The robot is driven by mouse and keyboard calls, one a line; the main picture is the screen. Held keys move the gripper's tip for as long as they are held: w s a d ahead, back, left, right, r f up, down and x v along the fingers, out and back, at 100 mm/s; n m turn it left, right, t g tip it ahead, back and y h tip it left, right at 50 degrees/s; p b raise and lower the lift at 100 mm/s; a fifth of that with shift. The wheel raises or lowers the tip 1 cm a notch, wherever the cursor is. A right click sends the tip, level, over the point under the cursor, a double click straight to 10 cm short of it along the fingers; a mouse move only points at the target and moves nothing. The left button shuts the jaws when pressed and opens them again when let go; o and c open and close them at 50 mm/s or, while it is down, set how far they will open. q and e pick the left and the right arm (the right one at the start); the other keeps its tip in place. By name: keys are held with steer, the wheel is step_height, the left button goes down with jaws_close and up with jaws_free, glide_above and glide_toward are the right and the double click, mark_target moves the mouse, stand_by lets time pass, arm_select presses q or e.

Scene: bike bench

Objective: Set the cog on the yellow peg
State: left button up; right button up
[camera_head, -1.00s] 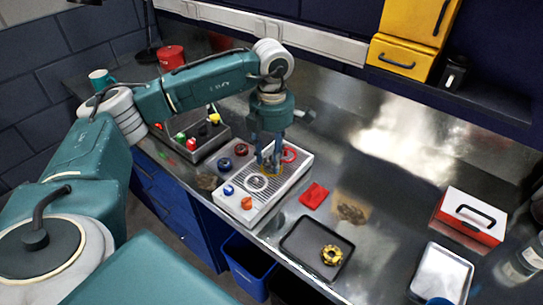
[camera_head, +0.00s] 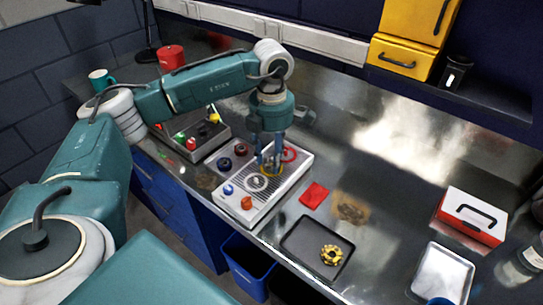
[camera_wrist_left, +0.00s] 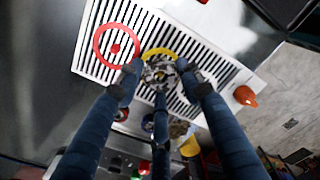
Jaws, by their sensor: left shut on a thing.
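A pale slotted board (camera_head: 290,183) lies on the bench with a red ring (camera_head: 289,154), a white ring (camera_head: 257,183) and a yellow ring (camera_head: 265,174) marked on it. My left gripper (camera_head: 269,164) points down over the yellow ring. In the left wrist view its fingers are shut on a grey metallic cog (camera_wrist_left: 158,73). The yellow ring (camera_wrist_left: 158,53) shows partly behind the cog. The yellow peg is hidden there, and I cannot tell whether the cog is around it. The red ring (camera_wrist_left: 98,45) surrounds a red peg (camera_wrist_left: 115,48). My right gripper is not in view.
A black tray (camera_head: 300,240) holds a yellow-black toothed piece (camera_head: 331,254). A red cloth (camera_head: 314,195) lies between. A grey bin (camera_head: 205,150) stands left.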

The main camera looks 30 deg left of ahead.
arm_select(q)
steer(key=shift+f+b, duration=0.3)
steer(key=shift+f, duration=0.2)
steer(key=o, duration=0.9)
steer(key=shift+r, duration=0.15)
steer(key=shift+r+p, duration=2.6)
steer(key=shift+r, duration=1.3)
step_height(320, 180, up, 3)
steer(key=shift+r+p, duration=0.1)
steer(key=shift+p, duration=0.85)
